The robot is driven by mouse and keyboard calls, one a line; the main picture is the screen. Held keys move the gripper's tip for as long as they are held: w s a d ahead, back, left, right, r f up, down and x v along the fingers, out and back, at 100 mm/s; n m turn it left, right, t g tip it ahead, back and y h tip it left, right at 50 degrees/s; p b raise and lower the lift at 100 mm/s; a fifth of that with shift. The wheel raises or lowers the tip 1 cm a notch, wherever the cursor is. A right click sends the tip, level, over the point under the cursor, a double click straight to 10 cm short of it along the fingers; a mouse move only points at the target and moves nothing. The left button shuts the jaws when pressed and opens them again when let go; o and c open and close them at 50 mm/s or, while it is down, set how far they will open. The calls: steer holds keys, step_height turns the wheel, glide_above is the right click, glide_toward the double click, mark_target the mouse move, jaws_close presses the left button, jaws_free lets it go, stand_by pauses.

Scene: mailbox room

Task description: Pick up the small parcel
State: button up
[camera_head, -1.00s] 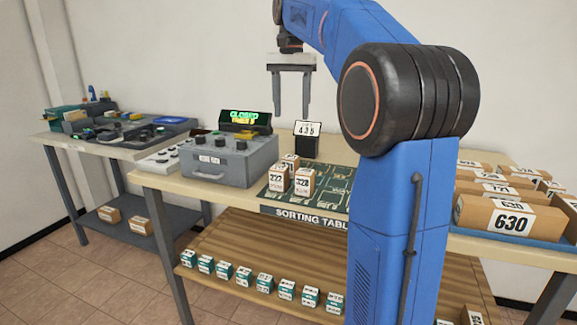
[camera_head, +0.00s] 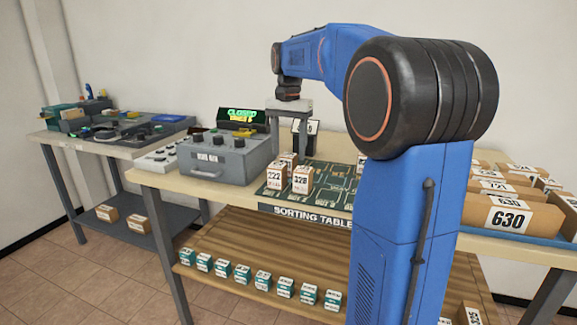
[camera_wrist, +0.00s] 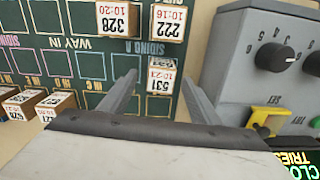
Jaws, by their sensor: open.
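Small brown parcels with white number labels stand on the green sorting board (camera_head: 330,172). Parcel 222 (camera_head: 274,181) and parcel 328 (camera_head: 303,180) stand at its front left. Another parcel (camera_head: 290,158) stands just behind them; in the wrist view it is labelled 531 (camera_wrist: 160,77). My gripper (camera_head: 288,155) is open, pointing down over that rear parcel. In the wrist view, parcel 531 shows between my two fingertips (camera_wrist: 158,80), with no clear contact. Parcels 328 (camera_wrist: 117,18) and 222 (camera_wrist: 167,20) lie beyond the fingertips. Which parcel the task means is not marked.
A grey control box (camera_head: 224,158) stands close left of the parcels, with a lit CLOSED display (camera_head: 244,119) behind. A black number stand (camera_head: 308,135) is behind my gripper. More parcels (camera_wrist: 55,104) stand on the board's other side. A tray of larger parcels (camera_head: 510,215) is at right.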

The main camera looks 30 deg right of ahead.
mark_target(289, 155)
steer(key=shift+w+f, duration=0.15)
steer(key=shift+f, duration=2)
steer(key=c, duration=1.2)
steer(key=shift+r, duration=0.1)
